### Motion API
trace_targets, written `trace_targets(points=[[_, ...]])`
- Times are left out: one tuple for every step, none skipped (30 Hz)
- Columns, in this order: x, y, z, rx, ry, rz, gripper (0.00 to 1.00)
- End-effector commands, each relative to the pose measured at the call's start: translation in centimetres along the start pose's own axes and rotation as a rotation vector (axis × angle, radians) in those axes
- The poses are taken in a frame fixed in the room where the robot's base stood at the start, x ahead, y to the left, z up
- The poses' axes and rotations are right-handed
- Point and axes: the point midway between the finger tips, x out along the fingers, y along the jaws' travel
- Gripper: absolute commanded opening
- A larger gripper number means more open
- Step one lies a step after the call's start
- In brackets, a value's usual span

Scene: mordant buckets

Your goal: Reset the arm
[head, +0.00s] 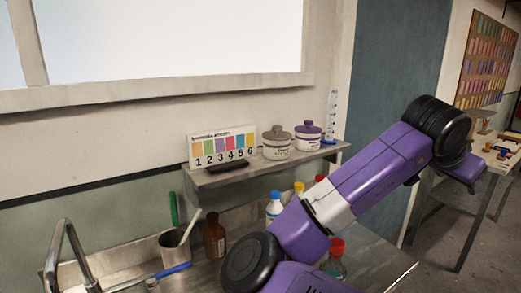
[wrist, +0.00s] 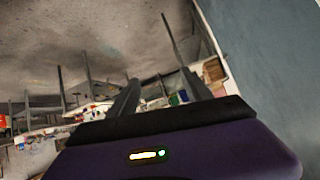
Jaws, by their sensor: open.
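My purple and black arm (head: 378,172) rises from the bottom middle of the head view and reaches up to the right. It passes in front of the work counter. Its end turns down beyond the black joint at the right, and the fingers cannot be made out there. In the wrist view my gripper (wrist: 160,80) shows two dark fingers standing apart, with nothing between them. The room behind them looks upside down, with grey floor at the top. No object is close to the fingers.
A shelf (head: 225,177) holds a numbered colour card (head: 222,146), two lidded pots (head: 277,143) and a clear cylinder (head: 331,112). Below are a brown bottle (head: 214,236), a grey cup (head: 174,250) and a faucet (head: 66,250). A table (head: 485,190) stands at the right, with bare floor before it.

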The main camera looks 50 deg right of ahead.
Motion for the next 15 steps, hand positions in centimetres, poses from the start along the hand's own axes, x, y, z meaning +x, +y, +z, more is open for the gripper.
trace_targets(points=[[-0.2,-0.6,-1.4,-0.024,0.099,-0.016,0.58],[-0.5,-1.0,-2.2,-0.036,0.159,-0.03,0.58],[-1.1,-1.8,-3.3,-0.053,0.24,-0.052,0.58],[-1.6,-2.4,-4.1,-0.068,0.302,-0.071,0.58],[-2.2,-3.1,-4.7,-0.083,0.363,-0.092,0.58],[-3.0,-4.0,-5.4,-0.105,0.442,-0.121,0.58],[-3.8,-4.7,-5.8,-0.121,0.499,-0.144,0.58],[-4.6,-5.4,-6.1,-0.137,0.553,-0.169,0.58],[-5.6,-6.4,-6.3,-0.159,0.623,-0.204,0.58],[-6.5,-7.2,-6.3,-0.176,0.672,-0.232,0.58],[-7.3,-7.9,-6.2,-0.193,0.719,-0.26,0.58],[-8.5,-8.9,-6.0,-0.214,0.778,-0.301,0.58],[-9.4,-9.6,-5.6,-0.23,0.82,-0.332,0.58],[-10.2,-10.3,-5.2,-0.247,0.86,-0.365,0.58],[-11.4,-11.2,-4.4,-0.269,0.911,-0.41,0.58]])
